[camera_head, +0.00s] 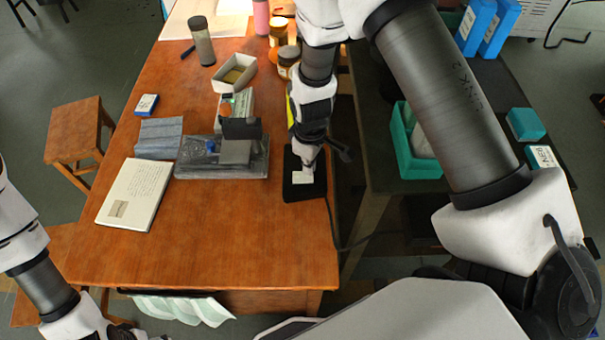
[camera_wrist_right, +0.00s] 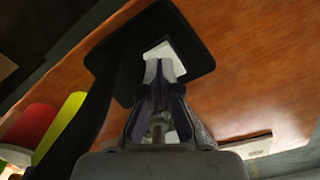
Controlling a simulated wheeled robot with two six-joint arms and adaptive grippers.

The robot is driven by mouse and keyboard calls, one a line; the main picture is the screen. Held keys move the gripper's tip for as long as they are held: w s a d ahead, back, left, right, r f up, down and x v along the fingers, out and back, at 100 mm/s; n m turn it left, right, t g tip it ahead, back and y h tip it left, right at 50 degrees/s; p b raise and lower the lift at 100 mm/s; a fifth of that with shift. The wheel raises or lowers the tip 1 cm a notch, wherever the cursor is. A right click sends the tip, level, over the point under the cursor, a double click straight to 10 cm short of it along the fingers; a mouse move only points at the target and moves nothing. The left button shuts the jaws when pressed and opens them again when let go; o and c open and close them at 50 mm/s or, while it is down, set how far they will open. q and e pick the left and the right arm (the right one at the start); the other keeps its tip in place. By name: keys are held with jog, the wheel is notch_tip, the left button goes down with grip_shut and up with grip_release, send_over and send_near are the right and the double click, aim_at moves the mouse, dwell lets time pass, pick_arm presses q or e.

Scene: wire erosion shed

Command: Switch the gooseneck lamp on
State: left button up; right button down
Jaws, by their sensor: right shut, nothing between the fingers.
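The gooseneck lamp's black square base (camera_head: 290,193) stands at the right edge of the wooden table. A white switch plate (camera_head: 303,178) is on top of it. My right gripper (camera_head: 308,166) points down at the plate. In the right wrist view the gripper (camera_wrist_right: 163,68) is shut and empty. Its tips overlap the white switch (camera_wrist_right: 160,50) on the black base (camera_wrist_right: 188,30); I cannot tell whether they touch it. A thick black shape, probably the neck (camera_wrist_right: 96,115), rises beside the fingers. My arm hides the lamp's head.
A white box (camera_head: 234,73) and jars (camera_head: 203,45) stand farther back. A green bin (camera_head: 404,155) sits on the dark bench at right. The table front is clear.

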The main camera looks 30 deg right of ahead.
jog(key=shift+f+b, duration=0.8)
jog(key=shift+f, duration=0.45)
dwell(0.9)
jog(key=shift+r, duration=0.15)
notch_tip(320, 180, up, 7)
jog(key=p, duration=0.6)
dwell(0.4)
